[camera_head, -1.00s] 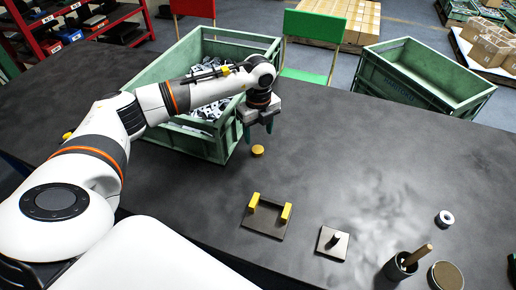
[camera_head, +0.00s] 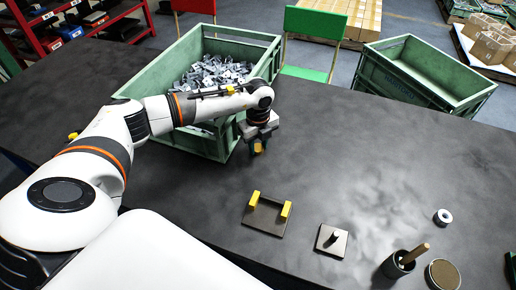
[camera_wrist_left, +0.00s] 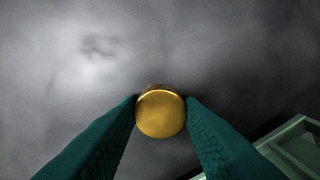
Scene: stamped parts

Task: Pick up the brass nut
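The brass nut (camera_head: 258,149) is a small round golden piece at the near right corner of the green parts crate. My left gripper (camera_head: 258,147) points down over it, with one finger on each side. In the left wrist view the nut (camera_wrist_left: 161,115) sits between the two dark green fingertips (camera_wrist_left: 161,108), and both appear to touch its sides. The gripper looks shut on the nut. I cannot tell whether the nut still rests on the table. My right gripper is not in view.
The green crate (camera_head: 212,148) full of metal parts stands close beside the left gripper. A plate with two yellow posts (camera_head: 265,222), a plate with a peg (camera_head: 331,240), a white ring (camera_head: 443,217) and a cup with a brush (camera_head: 398,265) lie nearer. The table's right middle is clear.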

